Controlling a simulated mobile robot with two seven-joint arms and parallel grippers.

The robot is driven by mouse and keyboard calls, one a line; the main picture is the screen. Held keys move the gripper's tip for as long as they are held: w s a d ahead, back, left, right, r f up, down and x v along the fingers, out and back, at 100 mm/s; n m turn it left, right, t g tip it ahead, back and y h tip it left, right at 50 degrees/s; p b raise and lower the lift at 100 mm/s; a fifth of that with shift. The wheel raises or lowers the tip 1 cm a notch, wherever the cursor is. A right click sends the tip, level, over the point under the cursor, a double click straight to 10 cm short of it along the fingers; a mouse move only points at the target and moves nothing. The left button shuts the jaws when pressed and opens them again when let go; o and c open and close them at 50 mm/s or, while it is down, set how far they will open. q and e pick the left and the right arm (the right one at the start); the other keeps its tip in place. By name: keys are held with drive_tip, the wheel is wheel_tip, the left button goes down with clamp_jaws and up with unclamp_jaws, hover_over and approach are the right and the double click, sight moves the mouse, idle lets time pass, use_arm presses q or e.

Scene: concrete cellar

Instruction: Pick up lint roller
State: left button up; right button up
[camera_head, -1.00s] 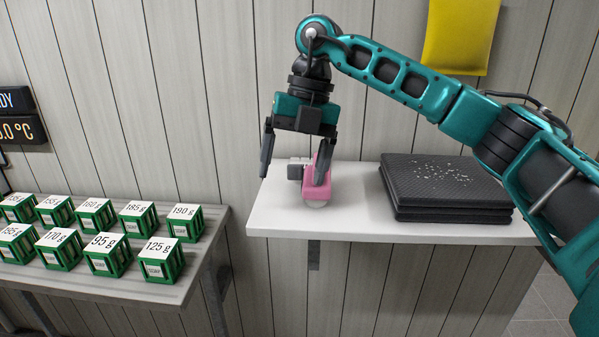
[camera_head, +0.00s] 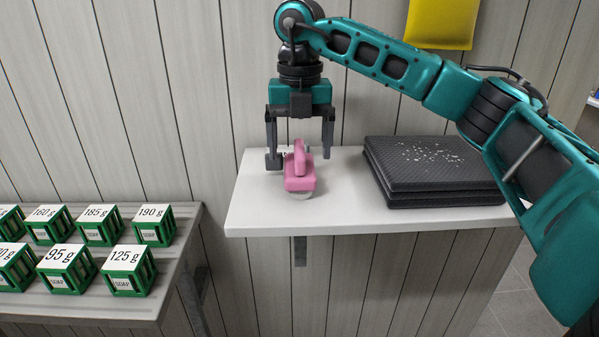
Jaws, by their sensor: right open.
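The lint roller appears to be the pink item (camera_head: 299,183) on the white shelf (camera_head: 340,212), with a raised pink grip and a pale round part low at its front. A small dark grey piece shows at its left rear; I cannot tell if it belongs to it. My right gripper (camera_head: 300,158) points down, open, its two dark fingers apart. One finger comes down left of the pink item and one right of it, slightly behind it in the picture. I cannot tell whether either finger touches it. My left gripper is out of view.
Stacked black textured pads (camera_head: 430,175) with white specks lie on the shelf to the right. Several green soap crates with weight labels, such as the 125 g crate (camera_head: 127,270), stand on a lower table (camera_head: 90,308) at left. A plank wall rises behind.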

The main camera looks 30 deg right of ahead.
wheel_tip(320, 180, down, 5)
drive_tip(key=shift+s+a+r, duration=0.1)
drive_tip(key=shift+r, duration=0.1)
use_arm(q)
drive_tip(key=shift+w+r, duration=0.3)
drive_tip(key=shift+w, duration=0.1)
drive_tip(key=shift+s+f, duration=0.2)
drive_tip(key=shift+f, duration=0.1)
use_arm(e)
drive_tip(key=c, duration=1.1)
drive_tip(key=shift+r, duration=0.15)
wheel_tip(320, 180, up, 12)
drive_tip(key=shift+r+p, duration=0.2)
drive_tip(key=shift+p, duration=0.75)
wheel_tip(320, 180, up, 7)
drive_tip(key=p, duration=0.3)
hover_over(300, 167)
drive_tip(key=w+d, duration=0.2)
drive_tip(key=w, duration=0.2)
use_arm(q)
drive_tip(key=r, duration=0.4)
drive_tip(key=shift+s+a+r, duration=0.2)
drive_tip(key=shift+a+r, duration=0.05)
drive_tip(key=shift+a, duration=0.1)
use_arm(e)
drive_tip(key=shift+s+d+r, duration=0.1)
drive_tip(key=shift+d+r, duration=0.1)
drive_tip(key=shift+d, duration=0.05)
